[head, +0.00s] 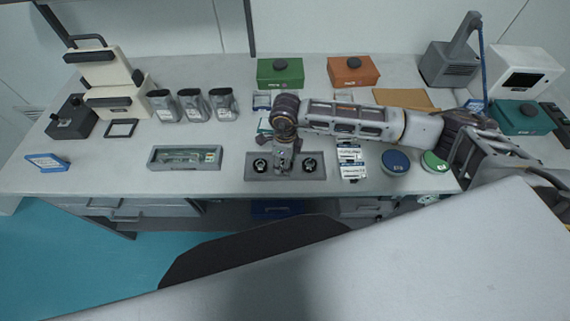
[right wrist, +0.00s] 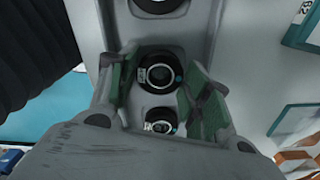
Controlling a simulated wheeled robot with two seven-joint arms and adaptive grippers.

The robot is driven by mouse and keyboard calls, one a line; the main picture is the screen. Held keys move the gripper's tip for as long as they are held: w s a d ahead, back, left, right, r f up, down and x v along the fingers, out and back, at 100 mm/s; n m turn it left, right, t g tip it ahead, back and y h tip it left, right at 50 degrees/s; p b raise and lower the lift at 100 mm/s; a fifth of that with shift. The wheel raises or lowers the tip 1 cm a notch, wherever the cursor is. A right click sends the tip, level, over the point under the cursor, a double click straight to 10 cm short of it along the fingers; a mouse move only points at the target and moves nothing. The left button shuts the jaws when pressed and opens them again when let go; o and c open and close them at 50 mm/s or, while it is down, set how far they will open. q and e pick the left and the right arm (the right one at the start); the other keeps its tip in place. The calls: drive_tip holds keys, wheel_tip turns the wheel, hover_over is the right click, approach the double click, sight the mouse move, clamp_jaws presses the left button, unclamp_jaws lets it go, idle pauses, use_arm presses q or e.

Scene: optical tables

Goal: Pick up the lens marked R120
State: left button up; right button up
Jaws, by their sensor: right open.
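A grey holder (head: 290,179) near the table's front edge carries dark round lenses. One lens (head: 261,165) shows left of my right gripper (head: 283,157) and another lens (head: 309,165) right of it. In the right wrist view, my open right gripper (right wrist: 160,80) has its green-padded fingers on either side of a black lens (right wrist: 159,70). A second lens (right wrist: 160,122) lies below it, and part of a dark round thing (right wrist: 158,4) shows at the top edge. The white markings are too small to read, so I cannot tell which lens is R120. My left gripper is not in view.
Printed cards (head: 350,161), a blue disc (head: 395,162) and a green disc (head: 434,162) lie right of the holder. A grey tray (head: 185,158) lies to its left. Green (head: 280,73) and orange (head: 353,72) boxes stand behind my right arm.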

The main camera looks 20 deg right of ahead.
idle(0.3)
drive_tip(key=c, duration=0.7)
drive_tip(key=shift+r, duration=0.1)
drive_tip(key=shift+r+b, duration=0.8)
drive_tip(key=shift+r, duration=4.1)
